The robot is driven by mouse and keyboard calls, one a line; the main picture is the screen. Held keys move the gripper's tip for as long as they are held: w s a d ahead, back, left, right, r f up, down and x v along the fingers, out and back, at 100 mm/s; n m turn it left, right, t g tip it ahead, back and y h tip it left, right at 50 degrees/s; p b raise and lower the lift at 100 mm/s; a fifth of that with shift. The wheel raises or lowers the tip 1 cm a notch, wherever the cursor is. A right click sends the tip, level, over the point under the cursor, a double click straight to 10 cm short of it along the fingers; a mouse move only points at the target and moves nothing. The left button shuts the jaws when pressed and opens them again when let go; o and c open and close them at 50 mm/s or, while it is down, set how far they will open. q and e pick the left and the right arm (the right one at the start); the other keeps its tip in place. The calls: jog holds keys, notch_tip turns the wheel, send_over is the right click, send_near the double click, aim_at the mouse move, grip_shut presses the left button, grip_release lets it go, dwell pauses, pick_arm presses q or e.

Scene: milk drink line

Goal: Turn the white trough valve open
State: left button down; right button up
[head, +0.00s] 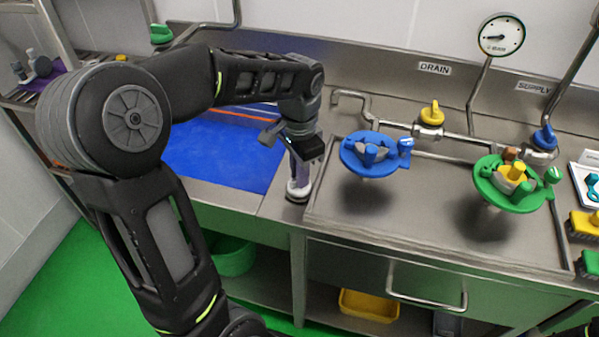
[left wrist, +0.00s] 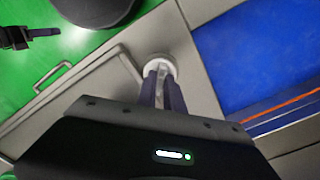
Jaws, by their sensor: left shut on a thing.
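The white trough valve (head: 297,188) stands low on the steel counter, between the blue mat and the raised steel tray. Its round white top also shows in the left wrist view (left wrist: 159,61). My left gripper (head: 299,172) points down from above, with its fingers on either side of the valve's upper part. It is shut on the valve, and a pale strip shows between the fingers in the left wrist view (left wrist: 161,88). The fingers and the gripper body hide part of the valve, so its turn angle cannot be told.
Yellow (head: 432,116) and blue (head: 544,138) valves sit on the back pipes. The blue mat (head: 225,152) is bare in front.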

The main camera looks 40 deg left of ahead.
pick_arm(q)
jog(key=n, duration=0.4)
jog(key=shift+n, duration=2.3)
jog(key=c, duration=1.5)
grip_release()
jog(key=shift+o, duration=0.2)
notch_tip(320, 180, up, 8)
jog(key=shift+f, duration=0.1)
jog(key=shift+s, duration=0.1)
